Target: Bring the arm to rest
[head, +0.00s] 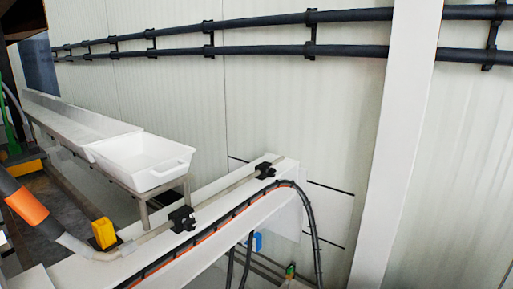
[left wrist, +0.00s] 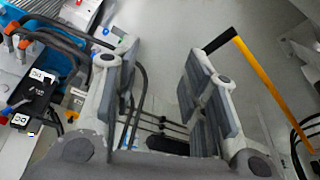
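My left gripper (left wrist: 160,62) shows in the left wrist view. Its two padded fingers stand well apart with nothing between them. Grey floor and dark cables or rods show through the gap, beyond the fingers. Neither gripper shows in the head view, and my right gripper is in no view.
In the head view, a white tray (head: 150,172) sits on a stand beside a white beam (head: 215,215) carrying a pipe and cables. Dark pipes (head: 260,50) run along the wall. In the left wrist view, a yellow bar (left wrist: 262,78) is right, black labelled equipment (left wrist: 40,88) left.

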